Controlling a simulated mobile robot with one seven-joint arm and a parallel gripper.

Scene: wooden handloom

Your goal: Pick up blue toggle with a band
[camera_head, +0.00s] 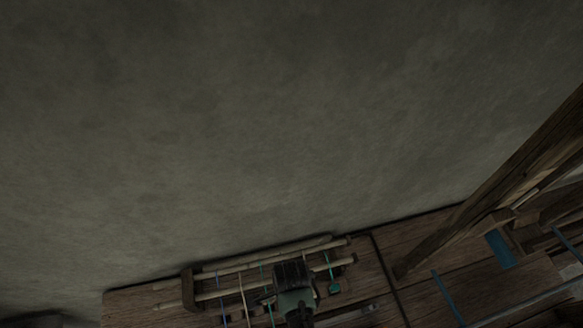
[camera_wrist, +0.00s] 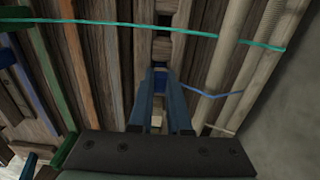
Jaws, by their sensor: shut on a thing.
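In the wrist view my gripper (camera_wrist: 165,78) has its two fingers on either side of a small blue toggle (camera_wrist: 160,84) and is shut on it. A thin blue band (camera_wrist: 205,94) runs from the toggle to the right and bends up to a pale pole. The band looks attached at the pole, but its far end is hard to make out. In the head view my gripper (camera_head: 293,280) is over the rack of poles at the bottom, and it hides the blue toggle there.
A teal band (camera_wrist: 110,26) crosses the wrist view beyond the fingertips. Pale poles (camera_wrist: 235,75) run along the right. In the head view a teal toggle (camera_head: 334,287) hangs right of my gripper. A slanted wooden beam (camera_head: 490,185) stands at right, and a bare wall fills the top.

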